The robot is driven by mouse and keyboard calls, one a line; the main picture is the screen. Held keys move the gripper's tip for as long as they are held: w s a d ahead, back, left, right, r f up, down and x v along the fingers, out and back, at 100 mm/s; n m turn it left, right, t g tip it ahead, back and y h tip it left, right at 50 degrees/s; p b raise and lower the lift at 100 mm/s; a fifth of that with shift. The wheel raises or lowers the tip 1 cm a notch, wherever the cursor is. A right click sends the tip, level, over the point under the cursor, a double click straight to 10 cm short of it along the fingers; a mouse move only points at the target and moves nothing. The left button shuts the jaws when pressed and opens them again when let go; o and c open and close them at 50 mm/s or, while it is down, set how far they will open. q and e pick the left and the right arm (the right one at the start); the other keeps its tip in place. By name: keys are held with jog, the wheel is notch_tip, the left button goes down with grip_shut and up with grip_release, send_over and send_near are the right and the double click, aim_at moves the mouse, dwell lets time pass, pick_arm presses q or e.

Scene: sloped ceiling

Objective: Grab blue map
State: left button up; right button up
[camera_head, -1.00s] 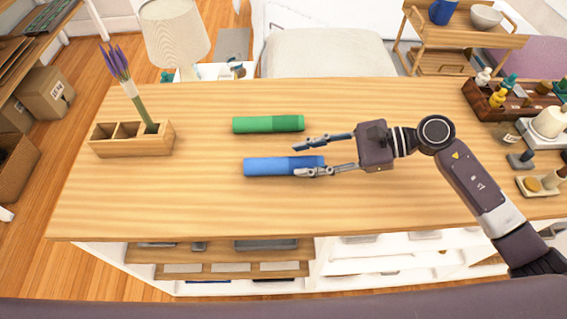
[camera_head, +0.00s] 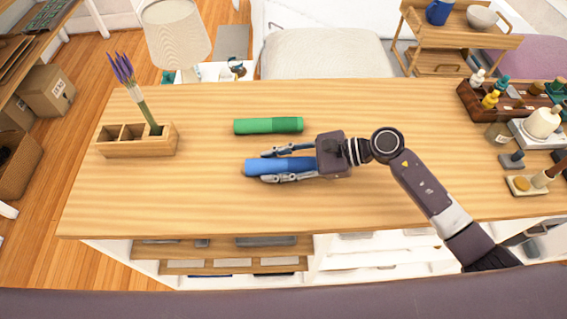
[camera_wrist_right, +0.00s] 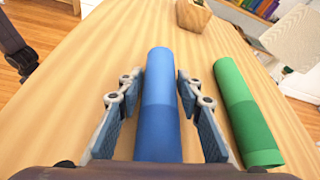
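The blue map (camera_head: 262,167) is a rolled tube lying on the wooden table, pointing left to right. It also shows in the right wrist view (camera_wrist_right: 160,95), running away between the fingers. My right gripper (camera_head: 264,167) is open around it, one finger on each long side. In the wrist view there are gaps between the fingers and the tube. The right end of the tube is hidden by the gripper's body in the head view.
A green roll (camera_head: 268,125) lies parallel behind the blue one, close to the gripper's far finger. A wooden planter (camera_head: 137,147) with a purple flower stands at the left. A bottle rack (camera_head: 510,103) and small items crowd the right end. The table's front left is clear.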

jog(key=c, duration=0.7)
jog(key=shift+o, duration=0.2)
jog(key=shift+r, duration=0.1)
